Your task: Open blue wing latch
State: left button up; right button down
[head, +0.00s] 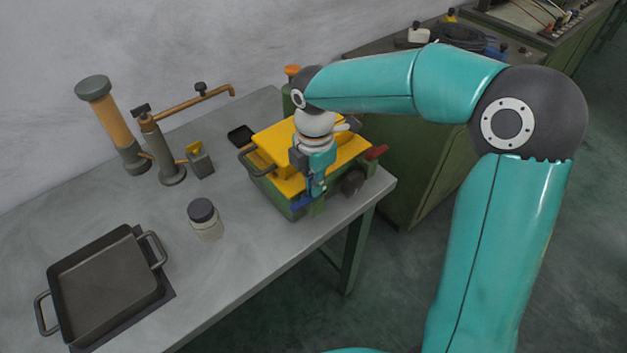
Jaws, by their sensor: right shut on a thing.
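A green box-shaped machine with a yellow top (268,142) stands near the right end of the grey table. The blue wing latch (301,203) shows as a small blue piece low on the machine's front side, partly covered by my gripper. My right gripper (311,197) reaches down in front of the machine and is shut on the blue wing latch. The fingertips and the latch are small here, so the exact grip is hard to see. My left gripper is not in view.
A red handle (376,152) sticks out at the machine's right side. A lidded jar (205,219) stands to its left. A black two-handled tray (103,287) lies at the table's left front. A pump-like stand (169,160) is behind. The table (250,245) is bare between jar and front edge.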

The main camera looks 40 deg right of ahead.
jog(key=shift+s+f, duration=0.15)
jog(key=shift+f, duration=0.05)
dwell(0.3)
jog(key=c, duration=1.4)
grip_release()
jog(key=shift+o, duration=0.4)
jog(key=shift+r, duration=0.1)
notch_tip(320, 180, up, 12)
jog(key=shift+w, duration=0.2)
